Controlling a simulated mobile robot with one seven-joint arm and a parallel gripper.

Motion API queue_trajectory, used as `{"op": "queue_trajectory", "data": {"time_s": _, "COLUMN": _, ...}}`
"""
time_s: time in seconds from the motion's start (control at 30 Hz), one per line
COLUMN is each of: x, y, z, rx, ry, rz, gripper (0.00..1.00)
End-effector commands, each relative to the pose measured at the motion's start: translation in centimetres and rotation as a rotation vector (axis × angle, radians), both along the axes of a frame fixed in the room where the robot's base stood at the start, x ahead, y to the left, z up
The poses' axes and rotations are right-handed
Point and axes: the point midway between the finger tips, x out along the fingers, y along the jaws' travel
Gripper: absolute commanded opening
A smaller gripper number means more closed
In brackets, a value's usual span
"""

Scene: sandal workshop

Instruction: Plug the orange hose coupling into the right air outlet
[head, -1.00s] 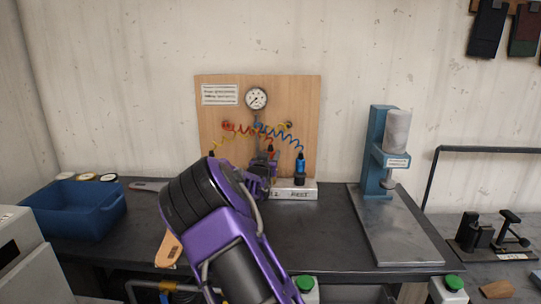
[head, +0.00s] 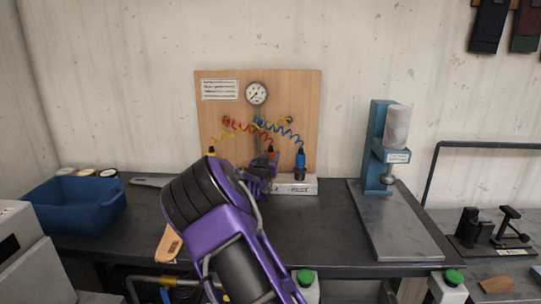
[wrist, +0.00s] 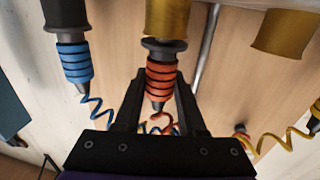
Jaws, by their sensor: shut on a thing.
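The orange hose coupling (wrist: 161,78), ribbed with a dark grey collar, sits between the two dark fingers of my gripper (wrist: 160,84), which is shut on it. In the wrist view its collar is right at the mouth of a brass outlet (wrist: 167,18); I cannot tell how far it is inside. A second brass outlet (wrist: 284,32) stands empty to the right in that view. In the head view only the coupling's orange-red top (head: 270,150) shows beside my gripper (head: 262,172); my purple arm hides the outlets there.
A blue coupling (wrist: 74,60) sits in a dark holder by the block labelled REST (head: 298,188). A yellow coupling (head: 211,151) shows left of my arm. Coiled hoses hang from the wooden board (head: 215,112). A blue bin (head: 75,208) and a blue press (head: 378,150) flank the bench.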

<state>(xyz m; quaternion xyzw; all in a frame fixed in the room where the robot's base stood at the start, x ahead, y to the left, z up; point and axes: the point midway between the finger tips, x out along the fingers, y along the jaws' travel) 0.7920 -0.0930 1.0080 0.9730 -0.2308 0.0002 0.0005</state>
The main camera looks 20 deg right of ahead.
Motion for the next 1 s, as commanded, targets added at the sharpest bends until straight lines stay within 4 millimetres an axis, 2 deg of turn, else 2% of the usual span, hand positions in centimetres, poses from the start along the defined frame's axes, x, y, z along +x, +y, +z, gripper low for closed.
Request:
{"op": "queue_trajectory", "data": {"time_s": 0.2, "x": 0.0, "y": 0.0, "z": -0.4, "rx": 0.0, "ry": 0.0, "rz": 0.0, "gripper": 0.0}}
{"op": "queue_trajectory", "data": {"time_s": 0.23, "x": 0.0, "y": 0.0, "z": -0.4, "rx": 0.0, "ry": -0.001, "rz": 0.0, "gripper": 0.43}}
{"op": "queue_trajectory", "data": {"time_s": 0.4, "x": 0.0, "y": 0.0, "z": -0.4, "rx": 0.0, "ry": 0.0, "rz": 0.0, "gripper": 0.74}}
{"op": "queue_trajectory", "data": {"time_s": 0.77, "x": -0.2, "y": 0.1, "z": -0.5, "rx": 0.001, "ry": 0.002, "rz": 0.0, "gripper": 0.75}}
{"op": "queue_trajectory", "data": {"time_s": 0.87, "x": -0.9, "y": 0.5, "z": -0.4, "rx": 0.001, "ry": 0.0, "rz": 0.0, "gripper": 0.75}}
{"op": "queue_trajectory", "data": {"time_s": 1.0, "x": -2.9, "y": 1.5, "z": -0.4, "rx": 0.002, "ry": 0.001, "rz": 0.001, "gripper": 0.75}}
